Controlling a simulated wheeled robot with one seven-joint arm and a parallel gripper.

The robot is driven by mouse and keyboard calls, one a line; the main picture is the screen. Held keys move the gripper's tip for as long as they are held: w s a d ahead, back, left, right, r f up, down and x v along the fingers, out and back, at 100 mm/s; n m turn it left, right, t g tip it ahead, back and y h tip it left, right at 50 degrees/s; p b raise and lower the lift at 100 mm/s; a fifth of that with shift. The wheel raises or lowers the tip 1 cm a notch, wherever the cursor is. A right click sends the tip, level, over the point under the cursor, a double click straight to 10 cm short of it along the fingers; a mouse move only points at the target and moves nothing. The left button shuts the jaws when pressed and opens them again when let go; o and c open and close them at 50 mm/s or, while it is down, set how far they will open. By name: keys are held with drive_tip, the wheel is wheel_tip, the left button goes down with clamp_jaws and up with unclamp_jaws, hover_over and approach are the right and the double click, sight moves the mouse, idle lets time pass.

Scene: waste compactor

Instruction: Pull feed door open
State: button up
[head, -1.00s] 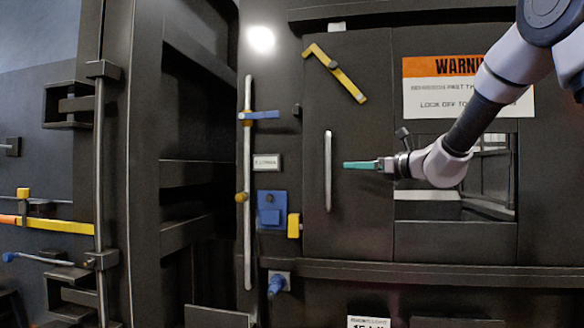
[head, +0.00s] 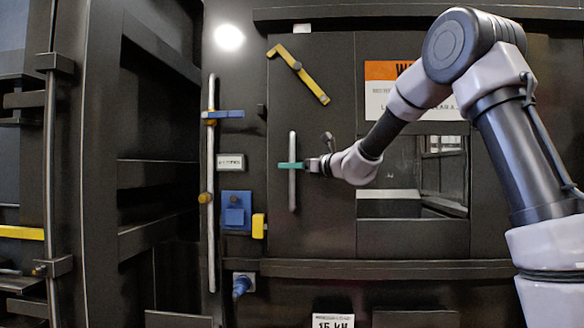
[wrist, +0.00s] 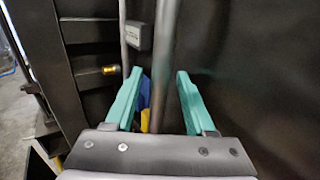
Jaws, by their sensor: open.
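The feed door (head: 310,225) is a dark panel that appears closed, with a vertical grey bar handle (head: 292,190) near its left side. A yellow latch bar (head: 300,75) sits tilted at the door's upper part. My gripper (head: 284,165) is at the handle's mid-height in the head view. In the wrist view, my gripper (wrist: 155,85) has its teal fingers apart, open, with the handle (wrist: 166,50) running between them. I cannot tell whether either finger touches the handle.
Left of the door stand a long vertical rod (head: 211,240) with a blue lever (head: 224,114), a blue box (head: 236,210) and a yellow block (head: 258,226). A warning sign (head: 378,100) and a window opening (head: 400,208) lie to the right. A ledge (head: 380,268) runs below the door.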

drive_tip(key=shift+c, duration=0.2)
clamp_jaws()
idle(1.1)
